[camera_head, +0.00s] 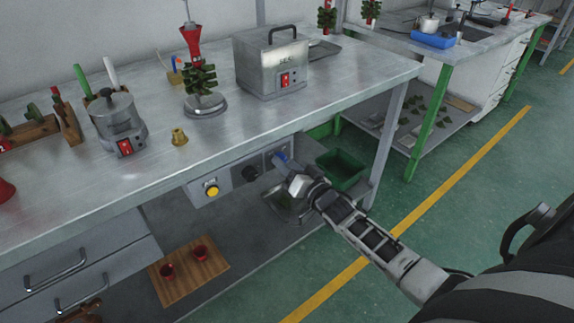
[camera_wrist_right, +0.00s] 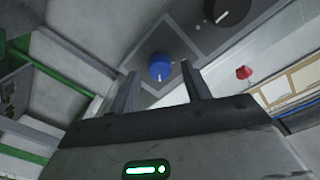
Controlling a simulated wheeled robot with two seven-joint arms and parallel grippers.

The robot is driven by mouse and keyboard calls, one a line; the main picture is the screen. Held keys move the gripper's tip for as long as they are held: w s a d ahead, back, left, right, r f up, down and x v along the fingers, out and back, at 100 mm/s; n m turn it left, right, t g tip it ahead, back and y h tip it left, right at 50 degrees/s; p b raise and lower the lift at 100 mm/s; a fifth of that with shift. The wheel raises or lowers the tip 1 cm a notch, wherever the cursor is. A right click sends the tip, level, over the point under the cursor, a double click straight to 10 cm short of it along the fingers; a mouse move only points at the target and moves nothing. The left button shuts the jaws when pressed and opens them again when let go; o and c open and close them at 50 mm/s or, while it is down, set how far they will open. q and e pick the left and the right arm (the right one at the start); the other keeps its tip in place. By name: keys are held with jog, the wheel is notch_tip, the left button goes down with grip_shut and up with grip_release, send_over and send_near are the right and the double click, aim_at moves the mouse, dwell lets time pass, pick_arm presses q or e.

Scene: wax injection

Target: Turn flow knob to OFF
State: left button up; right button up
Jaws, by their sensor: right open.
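A control panel (camera_head: 228,178) under the front of the steel table carries a black knob (camera_head: 250,173) and a blue knob (camera_head: 281,156). Which one is the flow knob I cannot read from any label. My right gripper (camera_head: 289,169) is at the blue knob, at the panel's right end. In the right wrist view the blue knob (camera_wrist_right: 160,66) shows between the two open fingers of my right gripper (camera_wrist_right: 160,74), with gaps on both sides. A pale mark shows at its lower edge. The black knob (camera_wrist_right: 228,12) lies beyond the right finger. My left gripper is not in view.
A yellow button (camera_head: 212,190) is at the panel's left. A green bin (camera_head: 342,169) stands on the lower shelf right of my gripper. A wooden board (camera_head: 188,270) with two red cups lies lower left. A metal box (camera_head: 271,62) stands on the tabletop above.

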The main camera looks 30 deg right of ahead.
jog(key=shift+w, duration=0.45)
jog(key=c, duration=1)
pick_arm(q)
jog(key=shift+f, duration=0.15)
pick_arm(e)
jog(key=shift+n, duration=0.3)
pick_arm(q)
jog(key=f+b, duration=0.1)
jog(key=b, duration=0.1)
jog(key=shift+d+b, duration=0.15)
jog(key=shift+b, duration=0.25)
pick_arm(e)
jog(key=n, duration=1.7)
jog(key=shift+f+n+t+y, duration=0.2)
jog(key=shift+n+t+y, duration=0.1)
jog(key=shift+n+y, duration=0.1)
